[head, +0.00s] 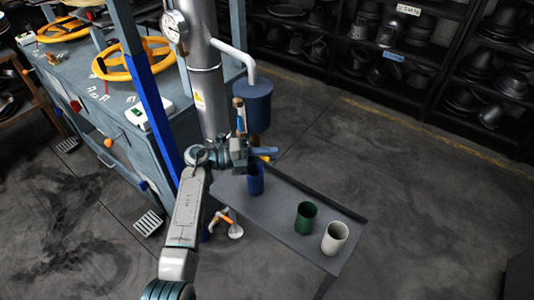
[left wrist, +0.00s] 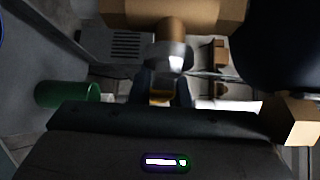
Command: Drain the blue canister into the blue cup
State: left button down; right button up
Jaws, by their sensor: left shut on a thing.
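The blue canister (head: 253,104) hangs from a grey pipe beside the tall metal column. A brown spout (head: 257,141) shows under it. The blue cup (head: 255,180) stands upright on the grey shelf below the canister, partly hidden by my left gripper. My left gripper (head: 264,153) is beneath the canister, just above the cup. It is shut on a small yellow handle (left wrist: 160,97), seen between the fingers in the left wrist view. Whether any liquid is flowing cannot be made out. My right gripper is not in view.
A green cup (head: 305,217) and a white cup (head: 335,238) stand on the shelf (head: 283,207) to the right. A blue post (head: 155,110) and a workbench with yellow handwheels (head: 134,58) are at left. Dark racks (head: 440,60) line the back. Floor at right is clear.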

pick_arm(q)
jog(key=shift+w+a+f+m+t+y, duration=0.1)
jog(key=shift+a+f+m+y, duration=0.05)
jog(key=shift+f+m+y, duration=0.55)
jog(key=shift+w+a+f+m+t+y, duration=0.15)
jog(key=shift+f+m+y, duration=0.3)
jog(key=shift+y, duration=0.3)
jog(key=shift+w+a+f+m+t+y, duration=0.1)
jog(key=shift+a+f+m+y, duration=0.05)
jog(key=shift+f+m+y, duration=0.45)
jog(key=c, duration=1.4)
grip_release()
jog(key=shift+o, duration=0.2)
jog(key=shift+a, duration=0.15)
jog(key=b+v, duration=0.2)
jog(key=v, duration=0.8)
jog(key=shift+a+r+b, duration=0.25)
jog(key=shift+r+b, duration=0.1)
jog(key=shift+b, duration=0.05)
